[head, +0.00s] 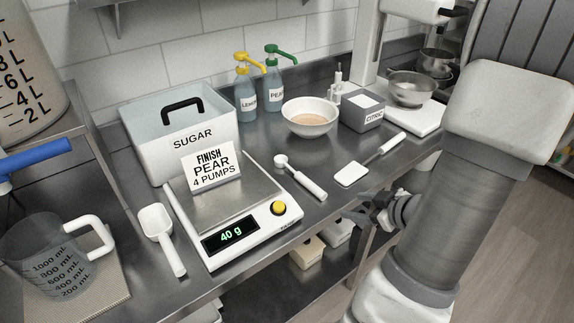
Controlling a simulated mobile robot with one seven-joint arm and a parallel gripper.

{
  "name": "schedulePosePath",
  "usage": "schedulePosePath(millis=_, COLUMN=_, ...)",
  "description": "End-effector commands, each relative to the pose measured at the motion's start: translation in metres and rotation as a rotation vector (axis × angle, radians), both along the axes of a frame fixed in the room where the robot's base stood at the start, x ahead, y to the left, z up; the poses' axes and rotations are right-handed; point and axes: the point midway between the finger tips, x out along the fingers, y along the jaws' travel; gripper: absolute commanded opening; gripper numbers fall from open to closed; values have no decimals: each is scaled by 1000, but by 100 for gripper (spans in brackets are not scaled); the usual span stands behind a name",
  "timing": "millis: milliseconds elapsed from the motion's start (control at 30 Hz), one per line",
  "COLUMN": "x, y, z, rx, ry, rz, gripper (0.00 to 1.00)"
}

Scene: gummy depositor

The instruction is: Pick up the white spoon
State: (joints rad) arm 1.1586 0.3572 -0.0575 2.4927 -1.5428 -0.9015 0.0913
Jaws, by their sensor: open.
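A white spoon (303,180) with a small round bowl and a thick handle lies on the steel counter, right of the scale. Its bowl points to the back left and its handle toward the front right. My gripper (370,210), dark with small fingers, is open and empty near the counter's front edge. It is to the right of the spoon's handle and apart from it. A larger white scoop (158,232) lies left of the scale, and a white spatula (370,160) lies right of the spoon.
The scale (195,205) reads 40 g and carries a card reading "FINISH PEAR 4 PUMPS". Behind stand a sugar bin (180,155), two pump bottles (245,92), a bowl (310,118) and a citric box (363,112). A measuring jug (50,260) stands at left. Bare counter surrounds the spoon.

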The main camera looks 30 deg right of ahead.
Motion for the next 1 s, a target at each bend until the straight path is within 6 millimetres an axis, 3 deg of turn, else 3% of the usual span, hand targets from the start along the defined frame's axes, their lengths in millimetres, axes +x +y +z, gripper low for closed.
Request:
schedulePosePath(millis=133, x=-9, y=12, z=8, rx=181, ry=-133, rz=-54, gripper=65)
schedulePosePath(millis=367, x=-6, y=19, z=15, rx=279, ry=-218, rz=-77, gripper=65)
schedulePosePath(millis=800, x=76, y=34, z=-19, rx=277, ry=-219, rz=-73, gripper=65)
schedulePosePath(millis=1000, x=97, y=36, z=-26, rx=276, ry=-218, rz=-77, gripper=65)
